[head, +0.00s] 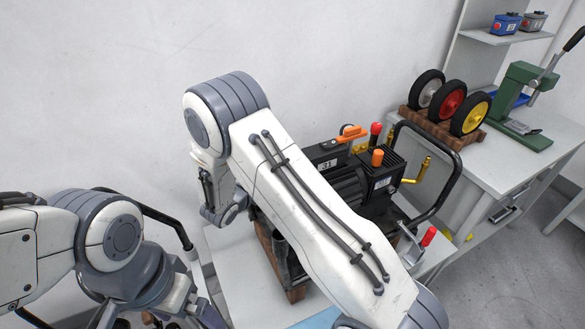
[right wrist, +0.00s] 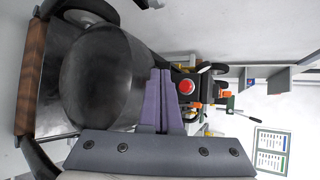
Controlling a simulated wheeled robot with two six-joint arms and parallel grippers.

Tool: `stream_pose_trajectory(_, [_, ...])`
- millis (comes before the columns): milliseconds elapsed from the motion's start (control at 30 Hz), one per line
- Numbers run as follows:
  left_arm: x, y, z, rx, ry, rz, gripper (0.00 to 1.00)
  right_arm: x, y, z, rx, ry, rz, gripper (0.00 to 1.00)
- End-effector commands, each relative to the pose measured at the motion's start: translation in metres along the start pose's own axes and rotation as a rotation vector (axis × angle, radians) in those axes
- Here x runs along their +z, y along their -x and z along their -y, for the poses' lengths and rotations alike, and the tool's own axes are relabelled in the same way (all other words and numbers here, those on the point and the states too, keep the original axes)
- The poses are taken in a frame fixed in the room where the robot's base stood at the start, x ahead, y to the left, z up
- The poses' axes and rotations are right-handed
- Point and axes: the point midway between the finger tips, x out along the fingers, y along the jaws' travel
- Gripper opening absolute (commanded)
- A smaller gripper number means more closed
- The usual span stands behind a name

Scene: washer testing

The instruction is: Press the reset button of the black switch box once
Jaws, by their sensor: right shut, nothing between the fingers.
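In the right wrist view a round red button (right wrist: 187,87) sits on a dark box (right wrist: 176,76), just right of my right fingertips. I cannot read any label there. My right gripper (right wrist: 160,74) is shut and empty, its fingers apart from the button in the picture; the depth gap is unclear. In the head view my right arm crosses the machine and hides the red button. A black box marked 31 (head: 327,160) shows beside that arm; I cannot tell whether it is the same box. My left gripper (head: 203,314) is partly cut off at the bottom edge, its jaws unclear.
A dark tank (right wrist: 103,75) lies close left of my right fingers. The machine has orange and red knobs (head: 376,128) and a black tube handle (head: 452,180). A bench (head: 480,180) at right holds three wheels (head: 449,101) and a green press (head: 518,100).

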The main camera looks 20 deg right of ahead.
Motion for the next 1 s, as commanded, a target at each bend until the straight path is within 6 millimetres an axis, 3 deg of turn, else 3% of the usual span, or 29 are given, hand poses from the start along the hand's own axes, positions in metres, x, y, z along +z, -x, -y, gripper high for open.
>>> stream_pose_trajectory(333, [0.0, 0.0, 0.0, 0.0, 0.0, 0.0, 1.0, 0.001, 0.002, 0.0, 0.0, -0.007, -0.002, 0.0])
stream_pose_trajectory(467, [0.0, 0.001, 0.0, 0.0, 0.0, 0.0, 1.0, -0.003, 0.017, 0.013, 0.004, -0.136, -0.046, 0.0])
stream_pose_trajectory(567, [0.0, 0.001, 0.0, 0.0, 0.0, 0.0, 1.0, -0.018, 0.046, 0.034, 0.012, -0.393, -0.139, 0.0])
stream_pose_trajectory(733, [0.0, 0.0, 0.0, 0.0, 0.0, 0.0, 1.0, -0.064, 0.128, 0.059, 0.029, -1.054, -0.409, 0.0])
stream_pose_trajectory(900, [0.0, 0.0, 0.0, 0.0, 0.0, 0.0, 1.0, -0.113, 0.222, 0.055, 0.011, -1.713, -0.784, 0.0])
stream_pose_trajectory(1000, [0.0, 0.0, 0.0, 0.0, 0.0, 0.0, 1.0, -0.135, 0.274, 0.047, -0.034, -2.022, -1.039, 0.0])
